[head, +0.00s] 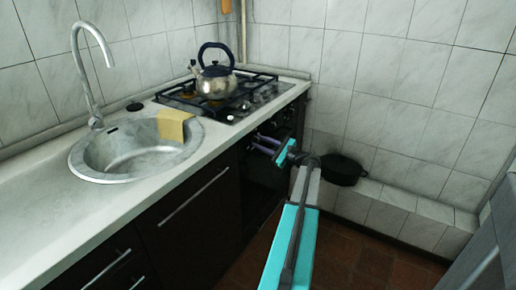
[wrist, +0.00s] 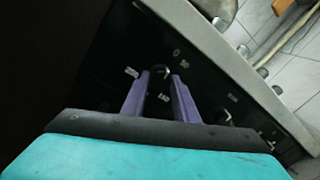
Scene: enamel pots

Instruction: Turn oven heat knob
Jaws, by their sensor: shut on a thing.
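The oven (head: 262,185) is set into the dark cabinet front under the hob, with its black control panel at the top. In the wrist view the panel (wrist: 110,60) shows small white markings. My gripper (wrist: 160,79) has its two purple fingers on either side of a dark knob (wrist: 160,70) and is shut on it. In the head view my gripper (head: 264,142) reaches the panel from the right. The fingers partly hide the knob, and its exact turn angle cannot be told.
Another dark knob (wrist: 221,113) sits on the panel to the right of the fingers. A kettle (head: 215,79) stands on the gas hob (head: 240,97) above. A sink (head: 140,150) with a yellow cloth (head: 174,126) is at left. A black pot (head: 342,169) rests on the tiled ledge at right.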

